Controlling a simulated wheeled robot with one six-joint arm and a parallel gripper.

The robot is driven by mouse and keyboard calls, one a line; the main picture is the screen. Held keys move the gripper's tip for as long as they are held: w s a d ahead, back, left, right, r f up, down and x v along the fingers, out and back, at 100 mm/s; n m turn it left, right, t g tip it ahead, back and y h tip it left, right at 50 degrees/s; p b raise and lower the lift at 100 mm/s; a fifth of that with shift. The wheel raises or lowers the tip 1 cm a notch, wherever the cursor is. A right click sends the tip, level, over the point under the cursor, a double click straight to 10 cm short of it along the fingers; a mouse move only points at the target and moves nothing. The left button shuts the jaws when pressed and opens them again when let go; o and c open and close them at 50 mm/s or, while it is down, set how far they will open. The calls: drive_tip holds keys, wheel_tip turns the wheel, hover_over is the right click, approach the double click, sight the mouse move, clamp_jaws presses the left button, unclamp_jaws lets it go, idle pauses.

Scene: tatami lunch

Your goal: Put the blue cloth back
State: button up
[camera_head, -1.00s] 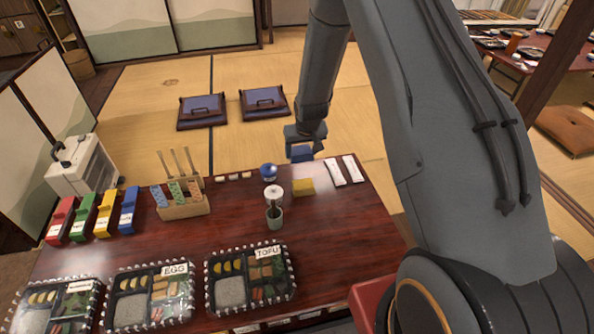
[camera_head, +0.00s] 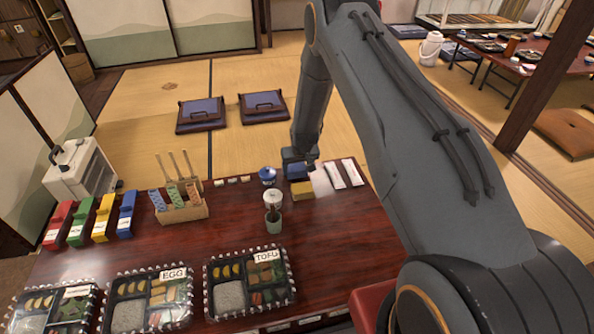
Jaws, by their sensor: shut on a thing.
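The blue cloth (camera_head: 297,173) is a small folded block at the far edge of the dark red table (camera_head: 330,235). My gripper (camera_head: 301,163) reaches down from above and is shut on it. The cloth is just behind a yellow cloth (camera_head: 302,190) of similar shape. I cannot tell whether the blue cloth touches the table or the yellow cloth. The fingertips are small and partly hidden in this view.
A blue-lidded pot (camera_head: 267,175) and a white pot (camera_head: 273,197) stand left of the cloths. White packets (camera_head: 344,173) lie to the right. Bento boxes (camera_head: 248,282) line the near side. The table's right front is clear.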

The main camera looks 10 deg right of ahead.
drive_tip(key=shift+f, duration=0.45)
drive_tip(key=shift+f, duration=0.15)
drive_tip(key=o, duration=1)
